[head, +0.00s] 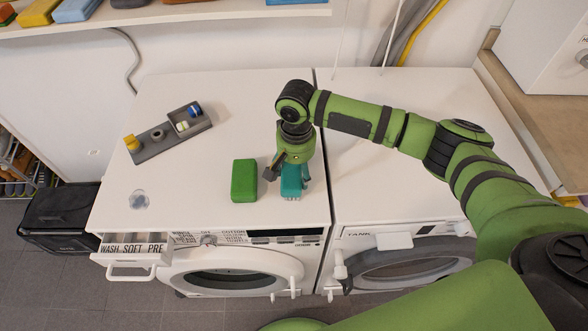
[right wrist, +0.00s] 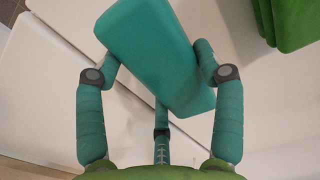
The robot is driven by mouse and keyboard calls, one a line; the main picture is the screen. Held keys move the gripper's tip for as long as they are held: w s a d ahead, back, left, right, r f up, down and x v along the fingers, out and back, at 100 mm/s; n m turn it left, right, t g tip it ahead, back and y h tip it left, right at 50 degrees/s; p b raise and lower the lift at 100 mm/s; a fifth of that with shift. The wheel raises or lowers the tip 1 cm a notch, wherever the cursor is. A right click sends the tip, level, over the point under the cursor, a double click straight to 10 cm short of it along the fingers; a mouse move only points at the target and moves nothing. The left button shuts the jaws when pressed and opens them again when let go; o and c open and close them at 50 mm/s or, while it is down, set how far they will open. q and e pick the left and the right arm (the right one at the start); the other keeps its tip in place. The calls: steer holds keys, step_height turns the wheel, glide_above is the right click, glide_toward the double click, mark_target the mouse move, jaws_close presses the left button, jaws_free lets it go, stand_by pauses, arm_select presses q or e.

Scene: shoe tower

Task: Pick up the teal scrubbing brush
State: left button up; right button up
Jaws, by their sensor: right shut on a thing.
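The teal scrubbing brush (head: 291,180) is at the front right of the left washing machine's white top (head: 220,110). My right gripper (head: 290,172) comes down on it from above and is shut on it. In the right wrist view, the brush's teal block (right wrist: 150,50) sits between the fingers (right wrist: 160,80), tilted in the picture, with fingers on both sides of it. I cannot tell whether the brush still touches the machine top. My left gripper is not in view.
A green block (head: 244,180) stands just left of the brush. A grey tray (head: 165,137) with small items lies at the back left. A clear small object (head: 139,200) is near the front left. The drawer (head: 131,249) is pulled open. The right machine's top is partly under my arm.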

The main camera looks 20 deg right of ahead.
mark_target(295, 170)
steer(key=r, duration=0.3)
steer(key=r+b, duration=0.1)
steer(key=shift+s+a+r, duration=0.15)
steer(key=shift+s+a, duration=0.05)
steer(key=shift+s, duration=0.1)
steer(key=s+a+r, duration=0.4)
steer(key=s+r, duration=0.2)
steer(key=s, duration=0.4)
steer(key=shift+r+b, duration=0.35)
steer(key=shift+b, duration=0.1)
steer(key=shift+s, duration=0.1)
